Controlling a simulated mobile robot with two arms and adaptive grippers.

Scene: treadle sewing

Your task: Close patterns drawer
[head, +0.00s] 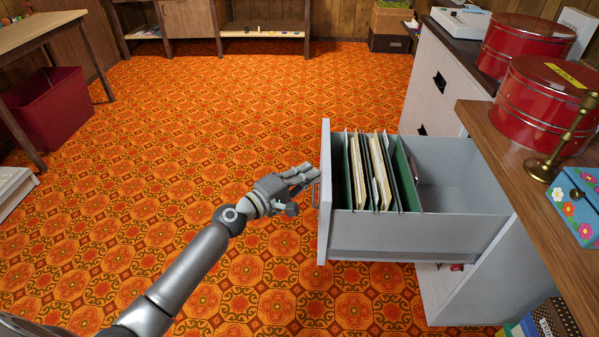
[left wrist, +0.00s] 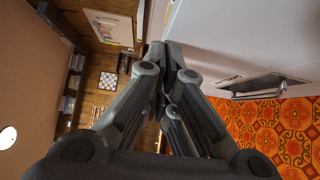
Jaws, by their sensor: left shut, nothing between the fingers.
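The patterns drawer (head: 420,235) is a grey file drawer, pulled far out to the left from its cabinet in the head view. Green hanging folders and cream papers (head: 382,172) stand in its front half; the back part is empty. My left gripper (head: 308,172) is shut and empty, with its fingertips right beside the outer face of the drawer front. In the left wrist view the shut fingers (left wrist: 167,50) point at the pale drawer front (left wrist: 240,40), whose metal handle (left wrist: 268,90) shows at the right. I cannot tell whether the fingertips touch it. My right gripper is not in view.
Red round tins (head: 550,100), a brass candlestick (head: 565,140) and a blue flowered box (head: 580,200) stand on the wooden top (head: 490,125) above the cabinet. A dark red bin (head: 48,108) is at the far left. The orange patterned floor (head: 220,110) left of the drawer is clear.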

